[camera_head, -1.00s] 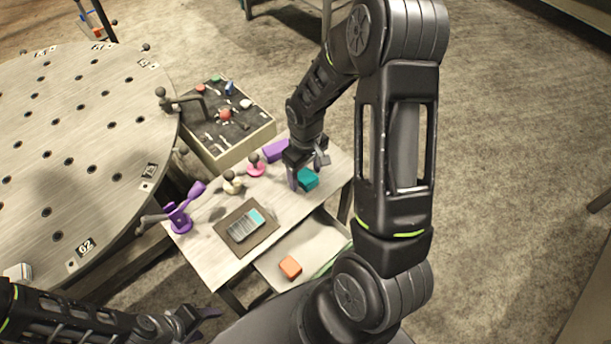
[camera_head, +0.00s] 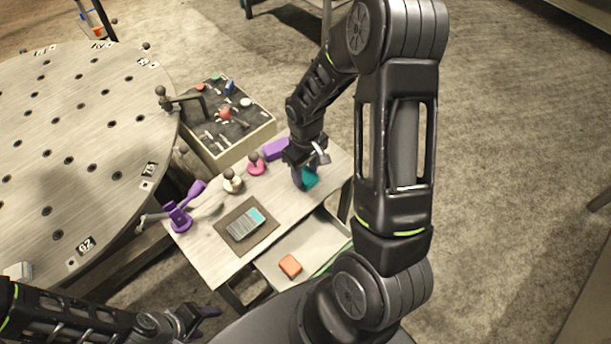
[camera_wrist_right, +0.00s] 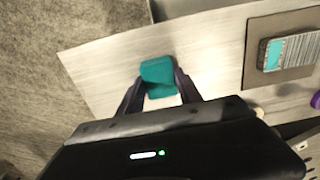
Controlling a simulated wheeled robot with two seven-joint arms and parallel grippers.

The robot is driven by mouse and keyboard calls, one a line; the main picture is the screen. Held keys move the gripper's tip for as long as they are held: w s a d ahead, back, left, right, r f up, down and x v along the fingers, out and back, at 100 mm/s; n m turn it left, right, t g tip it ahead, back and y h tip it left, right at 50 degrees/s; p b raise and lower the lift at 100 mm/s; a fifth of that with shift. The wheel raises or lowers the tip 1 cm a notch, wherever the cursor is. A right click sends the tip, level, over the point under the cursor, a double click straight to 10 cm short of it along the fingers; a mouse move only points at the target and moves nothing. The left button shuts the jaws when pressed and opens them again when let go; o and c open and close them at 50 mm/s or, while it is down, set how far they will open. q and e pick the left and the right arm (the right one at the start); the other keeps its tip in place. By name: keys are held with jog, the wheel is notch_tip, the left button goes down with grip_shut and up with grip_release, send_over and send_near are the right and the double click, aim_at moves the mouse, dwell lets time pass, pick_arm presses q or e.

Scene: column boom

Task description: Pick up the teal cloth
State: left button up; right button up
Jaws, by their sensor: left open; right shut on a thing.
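The teal cloth (camera_head: 310,178) is a small folded block near the right end of the small table (camera_head: 205,248). In the right wrist view the teal cloth (camera_wrist_right: 158,76) lies between the two dark fingers of my right gripper (camera_wrist_right: 160,92). In the head view my right gripper (camera_head: 303,180) is shut on the cloth and hides part of it. I cannot tell whether the cloth touches the tabletop. My left gripper (camera_head: 206,312) is open and empty at the lower left, away from the table.
A dark mat (camera_head: 226,218) with a grey and teal device (camera_head: 247,224) lies on the table. Purple, cream and pink items stand along its back edge. An open drawer (camera_head: 315,250) holds an orange block (camera_head: 290,265). A tool tray (camera_head: 235,150) and a round holed table (camera_head: 80,130) stand beyond.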

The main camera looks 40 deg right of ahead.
aim_at(305, 174)
jog(key=c, duration=0.7)
notch_tip(305, 174, up, 10)
jog(key=shift+b, duration=0.45)
dwell(0.3)
